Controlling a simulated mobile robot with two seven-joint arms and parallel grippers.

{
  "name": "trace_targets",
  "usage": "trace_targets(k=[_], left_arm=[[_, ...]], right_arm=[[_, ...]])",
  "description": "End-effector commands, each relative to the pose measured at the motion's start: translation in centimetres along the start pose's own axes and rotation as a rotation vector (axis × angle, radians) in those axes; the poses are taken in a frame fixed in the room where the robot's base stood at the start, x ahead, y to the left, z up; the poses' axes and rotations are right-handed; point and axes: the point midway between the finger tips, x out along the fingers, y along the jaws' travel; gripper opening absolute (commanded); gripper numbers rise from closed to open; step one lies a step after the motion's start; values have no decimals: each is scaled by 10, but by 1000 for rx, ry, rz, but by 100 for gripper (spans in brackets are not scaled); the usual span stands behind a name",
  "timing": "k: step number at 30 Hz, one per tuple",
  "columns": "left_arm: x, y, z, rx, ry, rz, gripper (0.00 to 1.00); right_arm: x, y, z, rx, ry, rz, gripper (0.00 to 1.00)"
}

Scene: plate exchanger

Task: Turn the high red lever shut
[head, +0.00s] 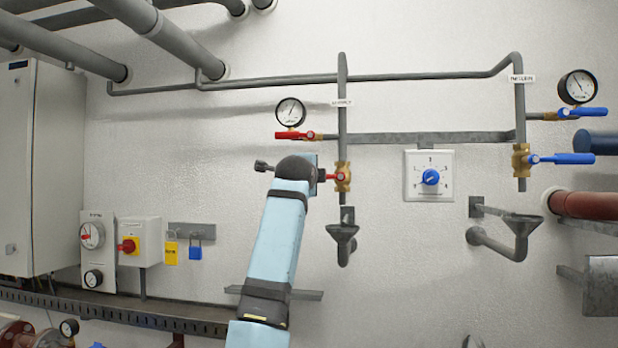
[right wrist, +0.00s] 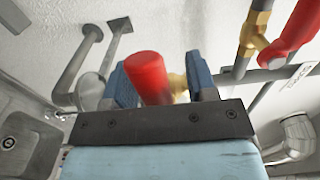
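The high red lever (head: 290,135) sticks out level to the left from its small valve, below a round gauge, in the head view. It also shows at the upper right of the right wrist view (right wrist: 298,30). A lower red lever (head: 339,177) is on a brass valve (head: 343,184) on the upright pipe. My right gripper (head: 318,174) is at this lower lever, below the high one. In the right wrist view, the lower lever (right wrist: 148,76) stands between the open blue fingers (right wrist: 163,88), with a gap on its right. My left gripper is not in view.
The gauge (head: 290,111) is just above the high lever. A grey funnel (head: 342,234) is below the brass valve. A blue-knobbed dial (head: 430,177) and blue levers (head: 572,158) are to the right. A red-and-yellow switch (head: 130,246) and padlocks are at left.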

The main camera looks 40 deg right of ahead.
Motion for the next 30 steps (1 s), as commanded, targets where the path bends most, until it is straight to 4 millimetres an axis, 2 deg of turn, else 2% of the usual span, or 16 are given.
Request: trace_targets(k=[7,11,24,30], left_arm=[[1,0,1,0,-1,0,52],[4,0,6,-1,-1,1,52],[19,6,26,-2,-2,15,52],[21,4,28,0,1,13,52]], right_arm=[[-2,2,1,-3,0,1,52],[-16,3,1,-1,-2,0,52],[-110,3,0,1,-3,0,52],[-133,1,0,0,-1,1,52]])
